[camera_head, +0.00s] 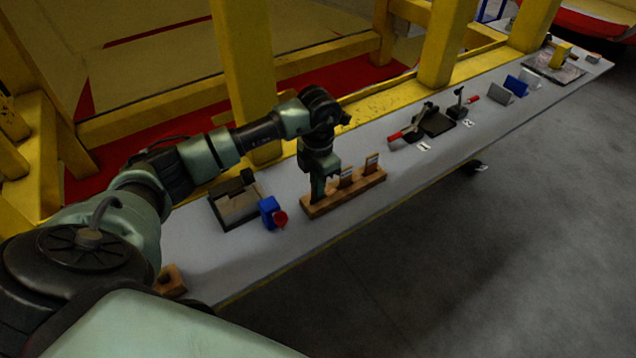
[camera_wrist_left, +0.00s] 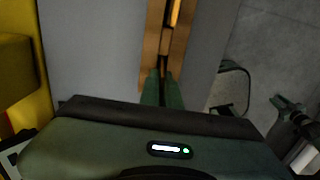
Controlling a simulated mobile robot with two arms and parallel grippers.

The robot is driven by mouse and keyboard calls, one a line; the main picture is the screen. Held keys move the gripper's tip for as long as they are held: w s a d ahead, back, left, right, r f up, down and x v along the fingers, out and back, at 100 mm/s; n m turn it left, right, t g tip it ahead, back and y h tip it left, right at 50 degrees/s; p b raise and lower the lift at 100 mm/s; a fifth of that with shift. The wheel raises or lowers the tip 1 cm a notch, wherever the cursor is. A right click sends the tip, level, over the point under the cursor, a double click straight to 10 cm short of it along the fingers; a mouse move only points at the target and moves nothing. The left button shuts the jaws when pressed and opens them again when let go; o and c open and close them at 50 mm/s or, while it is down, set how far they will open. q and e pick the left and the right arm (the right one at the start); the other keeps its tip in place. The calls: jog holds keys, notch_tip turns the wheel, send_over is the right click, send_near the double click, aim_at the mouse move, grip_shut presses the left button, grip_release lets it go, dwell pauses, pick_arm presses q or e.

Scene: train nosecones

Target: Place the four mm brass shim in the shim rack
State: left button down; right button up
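The wooden shim rack (camera_head: 345,197) lies along the workbench, and part of its wood shows in the wrist view (camera_wrist_left: 152,45). Two shims, one in the middle (camera_head: 346,176) and one at the right (camera_head: 372,163), stand upright in it. My left gripper (camera_head: 320,190) points down at the rack's left end. In the wrist view its fingers (camera_wrist_left: 162,92) are close together, with a narrow gap. A small brass-coloured piece, seemingly the four mm brass shim (camera_head: 332,186), shows at the fingertips, mostly hidden by them. I cannot tell how deep it sits.
Left of the rack are a blue block with a red knob (camera_head: 270,212) and a dark fixture with a grey top (camera_head: 236,203). Red-handled clamps (camera_head: 412,132) stand farther right. Yellow posts (camera_head: 245,70) rise behind the bench. The bench's front edge is near the rack.

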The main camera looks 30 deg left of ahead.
pick_arm(q)
jog(key=shift+f, duration=0.2)
jog(key=c, duration=1.6)
grip_release()
jog(key=shift+c, duration=0.2)
jog(key=shift+r, duration=0.4)
notch_tip(320, 180, up, 11)
jog(key=b, duration=0.4)
jog(key=shift+f, duration=0.15)
jog(key=shift+r, duration=0.45)
